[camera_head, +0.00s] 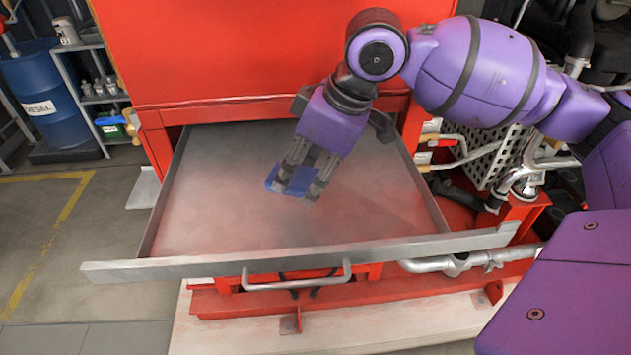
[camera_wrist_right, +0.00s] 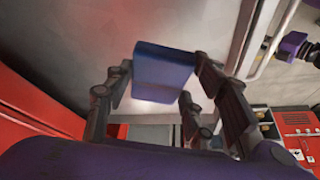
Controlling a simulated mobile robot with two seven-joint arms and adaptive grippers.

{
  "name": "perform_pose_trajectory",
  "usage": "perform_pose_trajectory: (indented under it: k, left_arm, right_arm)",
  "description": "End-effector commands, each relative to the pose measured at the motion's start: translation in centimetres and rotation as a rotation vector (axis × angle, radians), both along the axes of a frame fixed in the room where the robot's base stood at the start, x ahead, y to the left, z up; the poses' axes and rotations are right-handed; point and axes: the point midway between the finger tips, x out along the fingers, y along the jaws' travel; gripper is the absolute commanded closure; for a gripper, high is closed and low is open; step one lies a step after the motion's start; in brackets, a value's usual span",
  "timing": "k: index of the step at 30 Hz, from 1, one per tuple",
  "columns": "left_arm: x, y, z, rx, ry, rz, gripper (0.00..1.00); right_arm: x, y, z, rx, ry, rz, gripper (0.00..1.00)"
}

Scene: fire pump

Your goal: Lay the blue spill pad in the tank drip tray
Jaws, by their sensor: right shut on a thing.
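The blue spill pad (camera_head: 291,180) is between the fingers of my right gripper (camera_head: 299,180), which is shut on it. The pad also shows in the right wrist view (camera_wrist_right: 164,75), upright between the fingers of the right gripper (camera_wrist_right: 160,95). The tank drip tray (camera_head: 225,215) is a wide grey metal drawer, pulled out below the red tank (camera_head: 260,55). The pad is over the middle of the tray. I cannot tell whether it touches the tray floor. My left gripper is not in view.
The tray's front lip (camera_head: 300,257) carries a bar handle (camera_head: 297,277). A blue diesel drum (camera_head: 45,95) and a shelf (camera_head: 97,97) stand at the left. Pipes and a perforated guard (camera_head: 493,160) are close on the right. The tray floor looks empty.

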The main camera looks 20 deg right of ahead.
Motion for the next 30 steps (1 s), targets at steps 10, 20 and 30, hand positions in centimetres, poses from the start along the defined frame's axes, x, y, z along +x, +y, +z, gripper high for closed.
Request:
perform_pose_trajectory:
  k: [10,20,30]
  left_arm:
    - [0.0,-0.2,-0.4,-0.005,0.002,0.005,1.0]
    - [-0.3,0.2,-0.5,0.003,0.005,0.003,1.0]
    - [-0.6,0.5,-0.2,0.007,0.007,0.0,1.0]
  right_arm:
    - [1.3,0.1,-2.9,-0.001,0.002,0.0,0.68]
    - [1.4,0.1,-4.4,-0.001,-0.006,0.0,0.68]
    - [1.3,0.1,-5.2,0.001,-0.006,-0.001,0.68]
